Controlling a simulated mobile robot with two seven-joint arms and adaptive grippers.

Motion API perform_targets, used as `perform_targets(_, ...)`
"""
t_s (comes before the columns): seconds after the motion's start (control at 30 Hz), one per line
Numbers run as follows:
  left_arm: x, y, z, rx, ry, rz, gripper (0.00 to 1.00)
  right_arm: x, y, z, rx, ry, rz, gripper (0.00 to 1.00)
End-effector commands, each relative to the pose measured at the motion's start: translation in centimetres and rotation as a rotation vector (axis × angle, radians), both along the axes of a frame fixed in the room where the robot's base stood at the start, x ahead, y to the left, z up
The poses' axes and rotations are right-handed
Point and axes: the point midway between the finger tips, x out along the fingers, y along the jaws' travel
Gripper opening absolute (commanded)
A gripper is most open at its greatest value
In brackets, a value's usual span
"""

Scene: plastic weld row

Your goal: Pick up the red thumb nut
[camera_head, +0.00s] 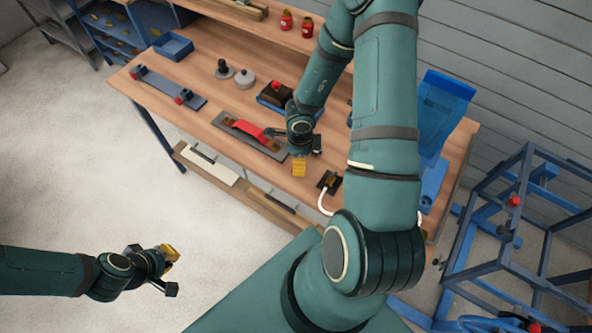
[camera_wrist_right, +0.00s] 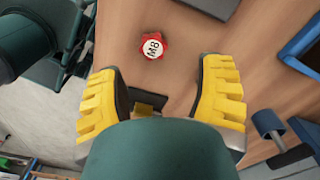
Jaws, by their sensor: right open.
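The red thumb nut (camera_wrist_right: 153,45), with a white top marked M8, lies on the wooden bench in the right wrist view. It is beyond and between the fingertips of my right gripper (camera_wrist_right: 160,78), apart from both. That gripper is open and empty; its yellow-padded fingers are wide apart. In the head view my right gripper (camera_head: 304,157) is over the bench's front part, and I cannot make out the nut for certain. My left gripper (camera_head: 171,271) is open and empty, over the floor to the left, away from the bench.
A dark plate with a red handle (camera_head: 245,129) lies left of my right gripper. The bench (camera_head: 220,108) also holds a blue tray (camera_head: 173,46), a grey disc (camera_head: 244,77) and red jars (camera_head: 286,20). A blue frame (camera_head: 540,207) stands at the right.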

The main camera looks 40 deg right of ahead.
Motion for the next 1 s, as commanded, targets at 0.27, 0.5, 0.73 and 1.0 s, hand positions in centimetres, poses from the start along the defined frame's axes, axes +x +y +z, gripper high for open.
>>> perform_targets(0.27, 0.0, -0.1, -3.2, 0.006, 0.002, 0.001, 0.0, -0.1, 0.8, -3.8, 0.001, 0.003, 0.0, 0.67)
perform_targets(0.5, 0.0, -0.2, -3.8, 0.007, 0.003, 0.002, 0.0, -0.1, 0.7, -4.9, 0.001, 0.001, 0.0, 0.67)
perform_targets(0.73, 0.1, -0.2, -3.7, 0.007, 0.002, 0.001, 0.0, -0.1, 0.8, -4.8, 0.001, 0.001, 0.001, 0.51)
perform_targets(1.0, 0.1, -0.2, -3.7, 0.007, 0.002, 0.001, 0.0, -0.1, 0.8, -4.8, 0.001, 0.001, 0.001, 0.1)
